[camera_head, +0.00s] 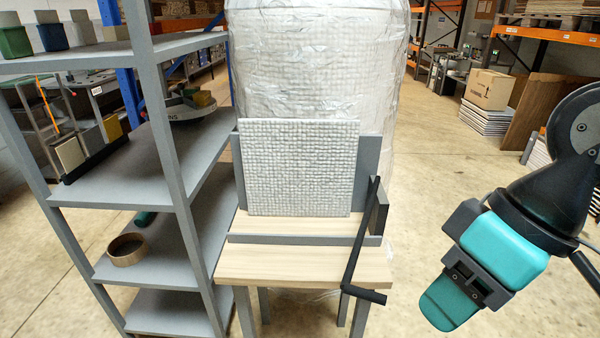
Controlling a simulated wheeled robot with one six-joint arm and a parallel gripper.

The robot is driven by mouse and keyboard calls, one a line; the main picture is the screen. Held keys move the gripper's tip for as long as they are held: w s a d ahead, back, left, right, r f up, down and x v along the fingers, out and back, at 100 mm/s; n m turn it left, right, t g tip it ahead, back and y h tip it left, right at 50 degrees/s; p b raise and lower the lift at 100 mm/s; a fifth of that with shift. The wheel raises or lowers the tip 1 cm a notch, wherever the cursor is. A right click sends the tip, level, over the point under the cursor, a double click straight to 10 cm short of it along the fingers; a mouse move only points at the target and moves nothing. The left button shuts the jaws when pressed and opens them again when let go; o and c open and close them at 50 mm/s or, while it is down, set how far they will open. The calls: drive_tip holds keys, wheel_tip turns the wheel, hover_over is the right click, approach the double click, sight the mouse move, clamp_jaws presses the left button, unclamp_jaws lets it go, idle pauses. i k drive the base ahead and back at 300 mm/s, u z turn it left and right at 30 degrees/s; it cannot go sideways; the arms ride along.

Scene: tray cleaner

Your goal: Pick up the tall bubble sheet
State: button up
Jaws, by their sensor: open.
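A pale, square bubble sheet (302,168) with a bumpy surface stands upright on a small wooden table (300,266), at the middle of the view. It leans against or stands just in front of a grey back panel (368,152). A low grey rail crosses the table in front of it. My gripper (452,300), teal and dark grey, hangs at the lower right, well apart from the sheet and the table. It is open, with nothing seen in it; its fingers are seen at an angle and partly overlap.
A grey shelf rack (180,150) stands close on the table's left, with a tape roll (127,250) on it. A black crank-shaped bar (361,240) rises at the table's right edge. A big plastic-wrapped bulk (315,60) stands behind. Floor between table and gripper is clear.

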sight(298, 168)
drive_tip(key=z, duration=0.3)
drive_tip(key=k, duration=0.3)
drive_tip(key=u, duration=1.1)
drive_tip(key=i, duration=1.65)
drive_tip(key=z, duration=0.85)
